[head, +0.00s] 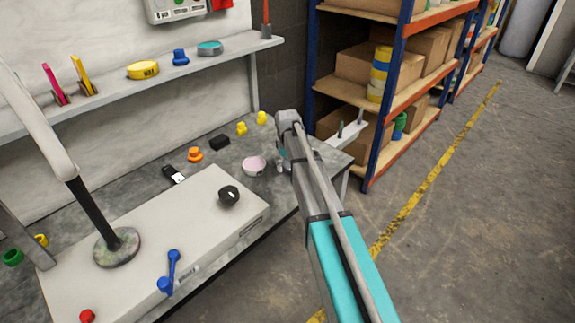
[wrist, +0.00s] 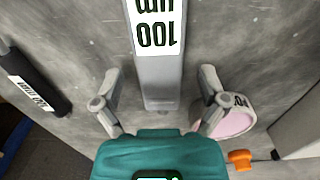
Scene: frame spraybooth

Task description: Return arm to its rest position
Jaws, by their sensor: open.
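My arm reaches from the lower right over the grey workbench (head: 205,148) in the head view, and it hides most of my gripper there. In the wrist view my gripper (wrist: 160,80) is open, its two fingers apart. A grey bar with a white "100 µm" label (wrist: 160,90) lies between and beyond the fingers, with a gap on each side.
A black labelled bar (wrist: 35,85) lies left of my gripper. Orange (head: 195,155) and yellow pieces (head: 241,128) stand on the bench. A white raised slab (head: 150,225) carries a lamp base (head: 116,247) and a black knob (head: 229,195). A shelf rack (head: 390,90) stands behind right.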

